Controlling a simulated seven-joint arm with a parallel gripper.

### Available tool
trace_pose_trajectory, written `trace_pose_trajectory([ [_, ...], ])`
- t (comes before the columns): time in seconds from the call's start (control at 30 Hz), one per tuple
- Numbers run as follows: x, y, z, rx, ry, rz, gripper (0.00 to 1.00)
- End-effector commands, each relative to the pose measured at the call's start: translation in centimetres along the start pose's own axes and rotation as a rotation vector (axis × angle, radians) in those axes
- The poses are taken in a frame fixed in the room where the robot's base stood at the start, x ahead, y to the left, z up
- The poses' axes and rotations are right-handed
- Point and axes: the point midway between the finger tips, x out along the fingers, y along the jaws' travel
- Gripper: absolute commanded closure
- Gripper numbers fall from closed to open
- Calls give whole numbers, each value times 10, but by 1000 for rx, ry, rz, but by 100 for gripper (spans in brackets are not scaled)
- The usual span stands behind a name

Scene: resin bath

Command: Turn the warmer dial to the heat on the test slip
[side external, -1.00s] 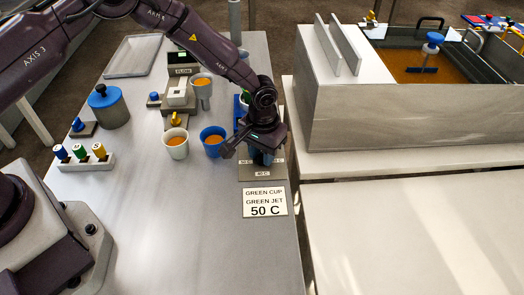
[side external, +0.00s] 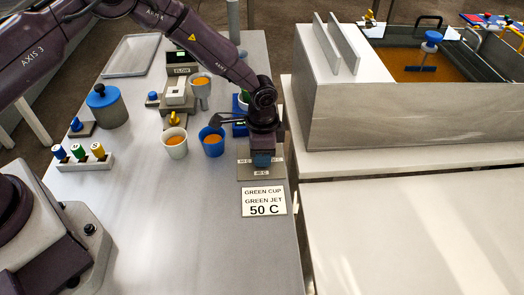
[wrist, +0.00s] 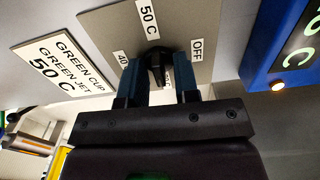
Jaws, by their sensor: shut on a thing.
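The black warmer dial (wrist: 157,57) stands on a grey plate (wrist: 104,22), which also shows in the side external view (side external: 247,175). In the wrist view, labels 40, 50 C and OFF surround the dial, and another is partly hidden behind my right finger. My gripper (wrist: 156,74) is shut on the dial, one finger on each side; in the side external view my gripper (side external: 262,160) covers the dial. I cannot tell exactly where the dial points. The test slip (side external: 264,202) lies in front of the plate and reads GREEN CUP, GREEN JET, 50 C.
A blue display unit (wrist: 274,50) with a lit orange lamp stands close beside the plate. A blue cup (side external: 212,141) and a white cup (side external: 174,143), both with orange contents, stand left of my gripper. The bench front is clear.

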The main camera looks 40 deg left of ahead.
Motion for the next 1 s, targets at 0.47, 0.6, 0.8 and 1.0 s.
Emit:
trace_pose_trajectory([
  [0.47,-2,2,1,453,-2,1,95],
  [0.6,-2,2,1,586,-2,1,95],
  [0.8,-1,3,1,777,-2,1,95],
  [1.0,-1,3,2,966,-1,1,95],
])
